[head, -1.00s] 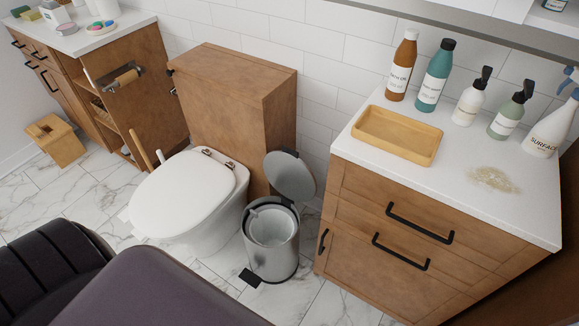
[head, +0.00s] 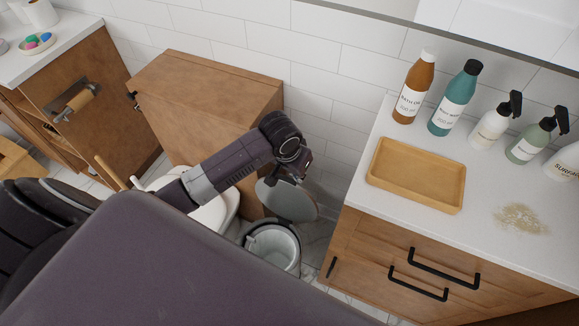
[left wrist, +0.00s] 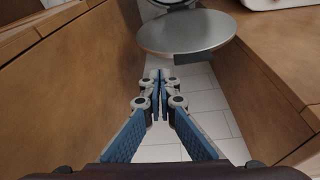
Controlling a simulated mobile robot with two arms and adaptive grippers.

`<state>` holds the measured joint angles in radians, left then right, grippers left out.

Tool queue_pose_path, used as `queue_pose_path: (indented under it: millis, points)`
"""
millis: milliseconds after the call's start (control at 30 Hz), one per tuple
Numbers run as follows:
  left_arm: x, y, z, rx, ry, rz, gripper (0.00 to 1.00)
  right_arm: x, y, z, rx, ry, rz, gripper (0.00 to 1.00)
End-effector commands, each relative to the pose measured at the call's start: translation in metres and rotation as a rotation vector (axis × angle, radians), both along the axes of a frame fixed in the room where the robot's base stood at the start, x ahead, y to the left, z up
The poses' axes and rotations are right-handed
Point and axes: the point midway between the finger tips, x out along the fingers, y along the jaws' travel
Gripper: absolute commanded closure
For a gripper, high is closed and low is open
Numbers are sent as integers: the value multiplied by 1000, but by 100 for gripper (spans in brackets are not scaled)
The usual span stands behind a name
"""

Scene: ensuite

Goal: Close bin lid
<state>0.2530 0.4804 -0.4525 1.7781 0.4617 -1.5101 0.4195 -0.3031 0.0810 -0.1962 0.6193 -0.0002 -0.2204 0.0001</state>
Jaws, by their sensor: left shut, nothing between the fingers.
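The bin (head: 272,249) is a round metal pedal bin with a pale liner, standing on the floor between the toilet and the vanity cabinet. Its round grey lid (head: 286,202) is open, tilted up behind the rim. My left gripper (head: 303,170) is over the top of the lid, partly hidden by its own wrist. In the left wrist view the gripper (left wrist: 160,75) is shut and empty, and the lid (left wrist: 187,34) lies just beyond its fingertips; I cannot tell whether they touch. My right gripper is not in view.
The toilet (head: 214,212) and a wooden cistern cabinet (head: 206,90) stand left of the bin. The wooden vanity (head: 380,251) on the right holds a tray (head: 416,176) and several bottles. A tiled wall is behind.

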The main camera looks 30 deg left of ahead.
Motion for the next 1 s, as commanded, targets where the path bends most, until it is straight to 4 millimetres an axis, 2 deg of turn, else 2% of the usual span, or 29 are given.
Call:
queue_pose_path:
  millis: [33,167,367,533,800,1000]
  points:
    - [14,13,10,16,1,24,100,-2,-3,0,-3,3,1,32]
    - [38,36,22,27,9,90,100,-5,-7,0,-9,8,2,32]
    - [53,51,27,29,15,139,100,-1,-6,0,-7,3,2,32]
    - [58,52,9,29,17,143,100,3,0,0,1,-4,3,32]
    - [72,53,-42,29,16,143,100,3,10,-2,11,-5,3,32]
    - [79,54,-70,30,15,142,100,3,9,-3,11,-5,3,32]
